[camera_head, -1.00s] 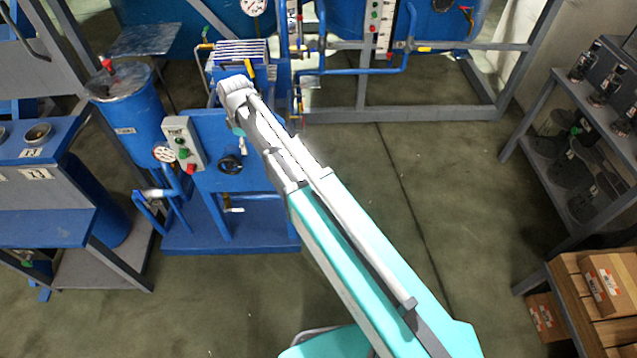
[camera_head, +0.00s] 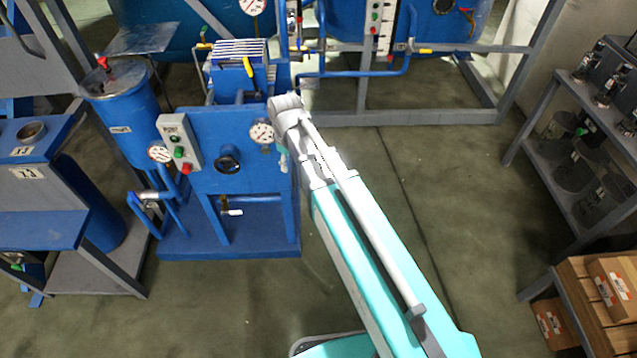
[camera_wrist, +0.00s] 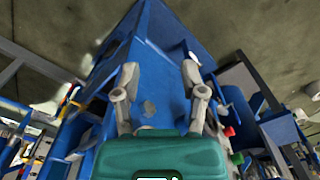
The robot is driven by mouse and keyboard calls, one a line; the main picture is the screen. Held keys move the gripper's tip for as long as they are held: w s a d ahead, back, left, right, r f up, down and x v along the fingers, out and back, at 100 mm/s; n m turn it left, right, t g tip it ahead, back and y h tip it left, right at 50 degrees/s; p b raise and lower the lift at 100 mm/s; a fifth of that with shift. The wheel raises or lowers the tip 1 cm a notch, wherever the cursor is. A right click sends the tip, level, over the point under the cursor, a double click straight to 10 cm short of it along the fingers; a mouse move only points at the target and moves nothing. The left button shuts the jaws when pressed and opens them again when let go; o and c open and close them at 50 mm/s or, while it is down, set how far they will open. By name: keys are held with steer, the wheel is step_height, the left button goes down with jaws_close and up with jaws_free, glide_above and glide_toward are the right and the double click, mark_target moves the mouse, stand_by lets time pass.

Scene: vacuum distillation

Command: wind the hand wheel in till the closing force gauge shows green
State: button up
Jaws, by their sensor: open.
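The small black hand wheel (camera_head: 228,160) sits on the front of the blue press frame (camera_head: 240,185). A white dial gauge (camera_head: 262,132), probably the closing force gauge, is up and to the right of the wheel; its needle and colours are too small to read. My arm's end is at the press's upper right corner, right of the wheel and apart from it. In the wrist view my gripper (camera_wrist: 158,80) is open and empty, its fingers spread over a blue surface. I cannot make out the wheel there.
A grey control box (camera_head: 180,143) with green and red buttons is left of the wheel, with a second gauge (camera_head: 159,152) beside it. A blue tank (camera_head: 125,120) and pipes stand further left. Shelves (camera_head: 575,150) are at the right. The floor in front is clear.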

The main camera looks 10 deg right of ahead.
steer(key=s+d+f+m+b, duration=0.3)
steer(key=s+d, duration=0.2)
steer(key=d, duration=0.2)
steer(key=shift+d+f+m, duration=0.15)
steer(key=shift+d+m, duration=0.05)
steer(key=shift+m, duration=0.2)
stand_by(0.3)
step_height(320, 180, up, 10)
steer(key=n+p, duration=1)
steer(key=n, duration=0.2)
glide_above(231, 175)
steer(key=shift+w+d+f, duration=0.1)
steer(key=shift+w+d, duration=0.25)
steer(key=shift+d, duration=0.1)
steer(key=shift+a, duration=0.45)
steer(key=shift+f, duration=0.2)
step_height(231, 175, down, 13)
steer(key=b, duration=1.4)
steer(key=shift+f, duration=0.15)
